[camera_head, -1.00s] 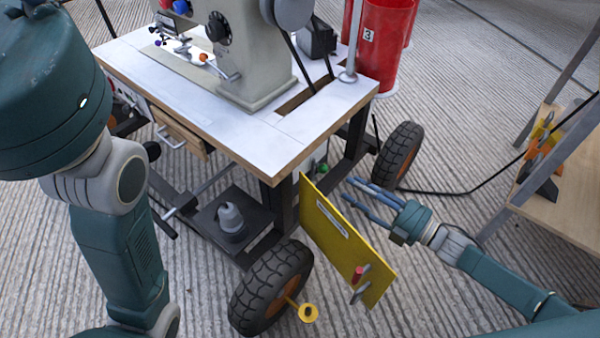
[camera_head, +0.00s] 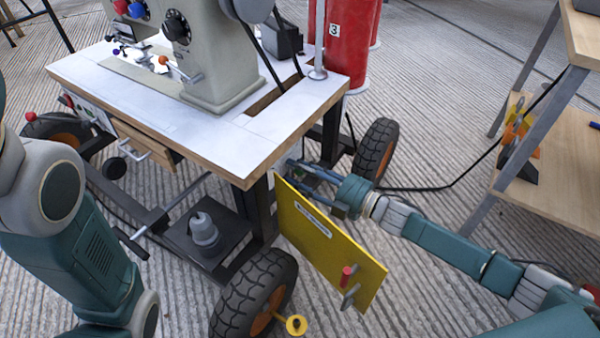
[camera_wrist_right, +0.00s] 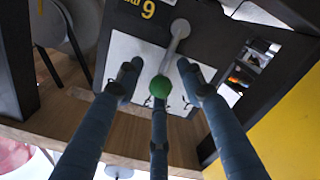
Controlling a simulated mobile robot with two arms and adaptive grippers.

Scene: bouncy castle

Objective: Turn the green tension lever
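The green-knobbed lever (camera_wrist_right: 159,87) shows in the right wrist view, its grey arm running up from the green ball to a pivot on a dark panel under the sewing machine table (camera_head: 190,135). My right gripper (camera_wrist_right: 160,75) has its fingers spread around the ball, two to the sides and one below. Whether any finger touches the ball is unclear. In the head view my right gripper (camera_head: 305,178) is beside the table's near right corner, partly behind the yellow panel; the lever cannot be made out there. My left arm is at the left edge, its gripper out of view.
The yellow panel (camera_head: 325,240) stands close to my right gripper, with a red-handled latch (camera_head: 346,276). Cart wheels (camera_head: 255,295) and (camera_head: 376,150) stand nearby. A black cable crosses the floor.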

